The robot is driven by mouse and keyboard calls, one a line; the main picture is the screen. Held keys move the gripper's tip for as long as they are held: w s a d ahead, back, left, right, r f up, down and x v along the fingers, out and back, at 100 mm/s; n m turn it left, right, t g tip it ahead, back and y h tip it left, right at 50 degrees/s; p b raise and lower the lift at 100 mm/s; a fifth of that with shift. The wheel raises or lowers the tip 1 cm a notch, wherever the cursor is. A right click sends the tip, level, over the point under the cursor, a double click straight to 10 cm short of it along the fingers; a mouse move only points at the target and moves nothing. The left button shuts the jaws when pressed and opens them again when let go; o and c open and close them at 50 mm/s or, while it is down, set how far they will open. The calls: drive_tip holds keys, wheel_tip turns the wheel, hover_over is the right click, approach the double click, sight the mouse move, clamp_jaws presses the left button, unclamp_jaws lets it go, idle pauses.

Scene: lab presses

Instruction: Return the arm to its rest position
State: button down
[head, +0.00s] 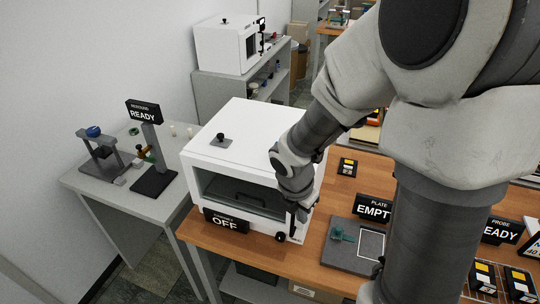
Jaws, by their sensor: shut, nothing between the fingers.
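My arm reaches in from the right of the head view and bends down toward the white chamber (232,150). My gripper (298,212) points down at the chamber's front right corner. Its fingers are close together, with nothing seen between them. It overlaps the chamber's front edge in the picture; I cannot tell whether it touches. The chamber's front shows a dark window or opening with a handle (247,197), and a sign (226,220) below it reads OFF.
A wooden table (275,256) carries the chamber, a plate fixture (343,246) and an EMPT sign (373,208), partly hidden by my arm. A grey side table (110,194) at left holds a stand with a READY sign (143,111). A second white box (226,46) stands behind.

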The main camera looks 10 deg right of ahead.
drive_tip(key=s+a+r+m+t+y+b, duration=0.1)
drive_tip(key=s+r+m, duration=0.5)
drive_tip(key=m, duration=0.6)
drive_tip(key=s+a+r+m+t+y+b, duration=0.1)
drive_tip(key=s+r+m+t+b, duration=0.2)
drive_tip(key=m, duration=1)
drive_tip(key=s+r+b, duration=0.3)
drive_tip(key=shift+s+a+r, duration=0.15)
drive_tip(key=shift+r, duration=0.15)
